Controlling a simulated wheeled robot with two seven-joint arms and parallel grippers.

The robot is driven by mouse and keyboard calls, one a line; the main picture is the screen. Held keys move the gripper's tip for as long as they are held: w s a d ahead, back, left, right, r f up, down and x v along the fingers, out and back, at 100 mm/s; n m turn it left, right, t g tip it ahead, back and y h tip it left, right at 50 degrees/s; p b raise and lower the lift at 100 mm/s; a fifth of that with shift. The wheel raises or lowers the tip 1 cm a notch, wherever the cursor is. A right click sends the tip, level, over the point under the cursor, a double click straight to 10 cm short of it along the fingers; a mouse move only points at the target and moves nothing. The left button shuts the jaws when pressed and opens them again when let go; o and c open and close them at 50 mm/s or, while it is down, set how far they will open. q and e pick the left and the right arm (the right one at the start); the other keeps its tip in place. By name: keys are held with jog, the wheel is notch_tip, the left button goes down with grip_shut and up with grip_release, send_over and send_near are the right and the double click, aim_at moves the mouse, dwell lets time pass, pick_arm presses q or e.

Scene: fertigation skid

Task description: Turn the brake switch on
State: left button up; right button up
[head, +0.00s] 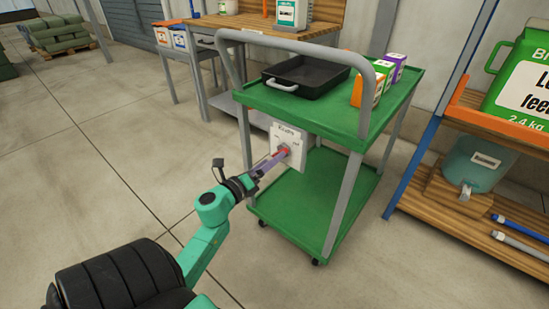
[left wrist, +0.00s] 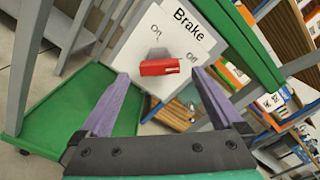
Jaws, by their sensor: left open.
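The brake switch is a red handle (left wrist: 159,67) on a white panel (left wrist: 140,48) marked Brake, with On and Off labels. In the left wrist view the panel looks tilted, and I cannot tell for sure which label the handle points to. In the head view the panel (head: 297,150) hangs on the handle end of a green cart (head: 345,105). My left gripper (head: 274,162) is in front of the panel. In the left wrist view its open purple fingers (left wrist: 159,75) stand either side of the red handle, with gaps; contact does not show. My right gripper is not in view.
A black tray (head: 306,76) and several small boxes (head: 370,88) stand on the cart's top. The cart's grey push handle (head: 236,85) rises beside my left arm. A shelf (head: 470,215) stands to the right.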

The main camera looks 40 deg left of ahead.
pick_arm(q)
jog(key=w, duration=0.2)
jog(key=shift+w, duration=0.4)
jog(key=c, duration=1.4)
jog(key=shift+o, duration=0.2)
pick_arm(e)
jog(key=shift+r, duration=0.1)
